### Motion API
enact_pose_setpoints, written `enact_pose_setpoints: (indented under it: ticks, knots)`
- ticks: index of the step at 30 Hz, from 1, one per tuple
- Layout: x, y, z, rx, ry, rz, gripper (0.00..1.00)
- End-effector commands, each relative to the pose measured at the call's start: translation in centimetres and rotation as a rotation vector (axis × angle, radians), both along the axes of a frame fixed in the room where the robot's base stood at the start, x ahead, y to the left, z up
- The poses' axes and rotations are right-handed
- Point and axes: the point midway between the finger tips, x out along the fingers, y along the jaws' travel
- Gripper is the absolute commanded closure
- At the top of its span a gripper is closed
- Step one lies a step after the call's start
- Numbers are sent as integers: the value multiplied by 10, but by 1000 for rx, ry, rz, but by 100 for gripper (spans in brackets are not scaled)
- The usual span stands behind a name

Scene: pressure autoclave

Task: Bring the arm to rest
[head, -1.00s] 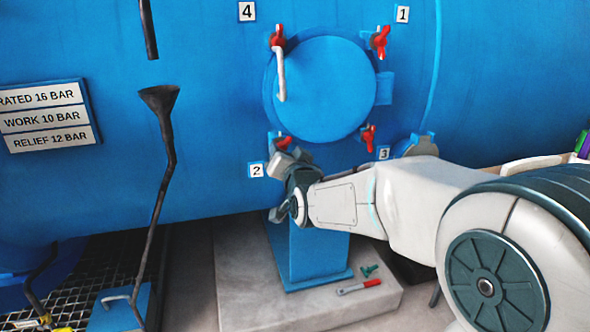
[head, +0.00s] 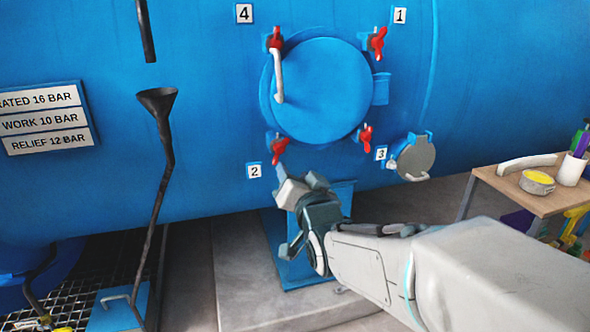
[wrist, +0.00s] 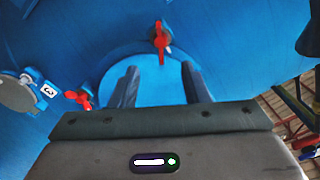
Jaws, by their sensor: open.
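My gripper (head: 282,173) is open and empty in front of the blue tank, just below the red clamp (head: 277,144) by plate 2. In the wrist view its two fingers (wrist: 158,84) stand apart, with the blue round door (wrist: 150,75) behind them. My arm reaches in from the lower right, bent at the wrist. The round door (head: 318,90) lies flat against the tank and carries a white handle (head: 278,75). Whether the fingertips touch anything is hard to tell.
More red clamps sit by plates 4 (head: 275,39), 1 (head: 377,41) and 3 (head: 366,137). A small round grey cover (head: 416,158) is right of plate 3. A wooden table (head: 520,197) with a yellow-topped tin (head: 537,182) and white cup (head: 571,169) stands at right. A dark funnel pipe (head: 165,170) stands at left.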

Motion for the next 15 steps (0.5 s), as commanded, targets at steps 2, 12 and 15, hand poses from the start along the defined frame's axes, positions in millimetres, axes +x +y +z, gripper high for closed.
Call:
enact_pose_setpoints:
  ticks: [2, 12, 15]
  knots:
    - [0, 0, 1, -3, 3, -1, 58]
    - [-19, -40, 28, -204, 260, -62, 58]
    - [-34, -58, 33, -285, 383, -75, 58]
